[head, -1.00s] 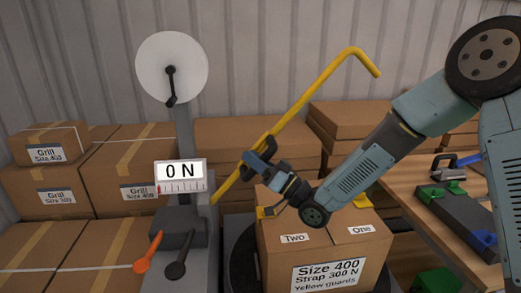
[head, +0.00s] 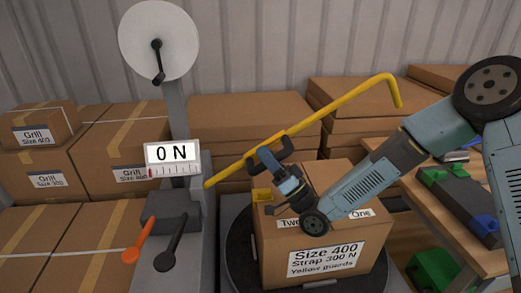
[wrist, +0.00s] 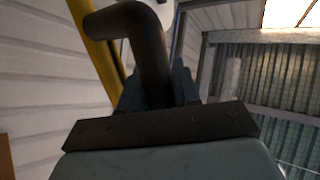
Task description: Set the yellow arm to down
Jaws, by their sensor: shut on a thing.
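The yellow arm (head: 340,103) is a long bent bar. In the head view it slopes from low at the machine on the left up to a hooked end at the upper right, above the cardboard box. My gripper (head: 268,158) is at a dark handle (head: 286,146) on the lower half of the yellow arm and is shut on it. In the wrist view the dark curved handle (wrist: 139,40) runs down between my fingers, with the yellow arm (wrist: 98,50) behind it. The fingertips are partly hidden by the handle.
The cardboard box (head: 322,235) with yellow guards sits on a dark round turntable (head: 240,262) below the yellow arm. The machine's display (head: 172,155) reads 0 N. An orange lever (head: 137,243) and a black lever (head: 172,245) stand at left. A wooden table (head: 452,215) is at right.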

